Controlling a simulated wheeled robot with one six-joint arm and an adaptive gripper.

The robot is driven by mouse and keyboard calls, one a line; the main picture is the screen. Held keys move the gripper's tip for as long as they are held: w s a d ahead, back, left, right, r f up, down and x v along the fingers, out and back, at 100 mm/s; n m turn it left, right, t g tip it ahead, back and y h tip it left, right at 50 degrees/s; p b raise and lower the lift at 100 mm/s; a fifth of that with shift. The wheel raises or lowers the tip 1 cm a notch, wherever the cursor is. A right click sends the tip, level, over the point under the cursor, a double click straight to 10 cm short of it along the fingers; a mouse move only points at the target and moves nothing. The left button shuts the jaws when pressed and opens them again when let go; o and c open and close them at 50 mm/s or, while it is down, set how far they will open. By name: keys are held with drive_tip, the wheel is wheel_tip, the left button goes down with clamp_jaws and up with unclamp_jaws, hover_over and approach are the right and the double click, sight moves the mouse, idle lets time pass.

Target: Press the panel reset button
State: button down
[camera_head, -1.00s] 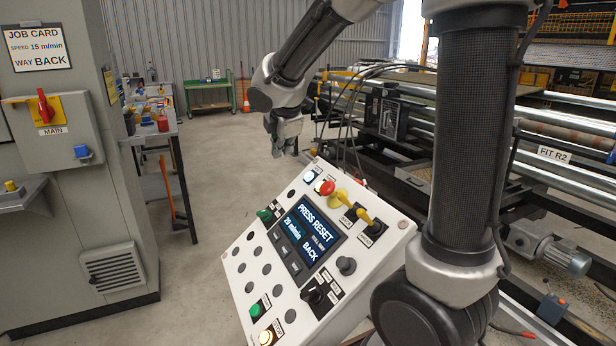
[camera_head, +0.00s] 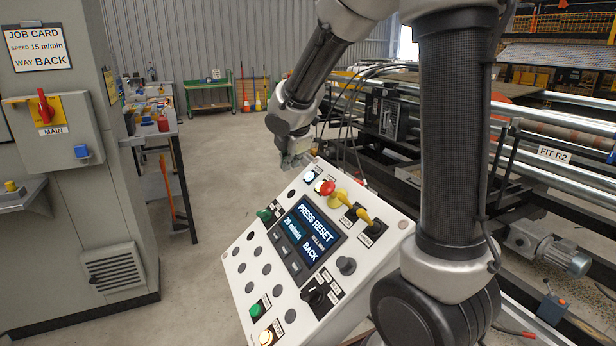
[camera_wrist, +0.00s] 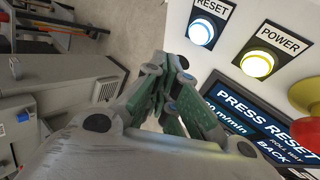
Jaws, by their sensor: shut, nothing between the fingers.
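The white sloped control panel (camera_head: 240,283) stands in front of me. The RESET button (camera_wrist: 201,32) glows pale blue under its label at the top of the wrist view, and is the lit button (camera_head: 309,176) at the panel's upper edge in the head view. My gripper (camera_head: 290,163) is shut and empty, just beyond the panel's upper left edge. In the wrist view its closed fingertips (camera_wrist: 172,65) are left of and below the RESET button, apart from it. The panel screen (camera_head: 306,238) reads PRESS RESET.
A lit yellow POWER button (camera_wrist: 257,64) sits beside RESET, with a red mushroom button (camera_head: 326,188) nearby. A grey cabinet (camera_head: 60,220) is at left. The roller machine (camera_head: 560,110) is at right. Floor is open behind.

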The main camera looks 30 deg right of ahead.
drive_tip(key=shift+d+f, duration=1.1)
drive_tip(key=shift+f, duration=0.2)
idle(0.5)
drive_tip(key=shift+d+f, duration=0.25)
drive_tip(key=shift+f, duration=0.05)
drive_tip(key=shift+d+f, duration=0.3)
idle(0.8)
drive_tip(key=shift+a+r, duration=0.55)
drive_tip(key=shift+r, duration=0.05)
drive_tip(key=a+r, duration=0.3)
drive_tip(key=r, duration=0.1)
drive_tip(key=shift+a, duration=0.15)
idle(0.6)
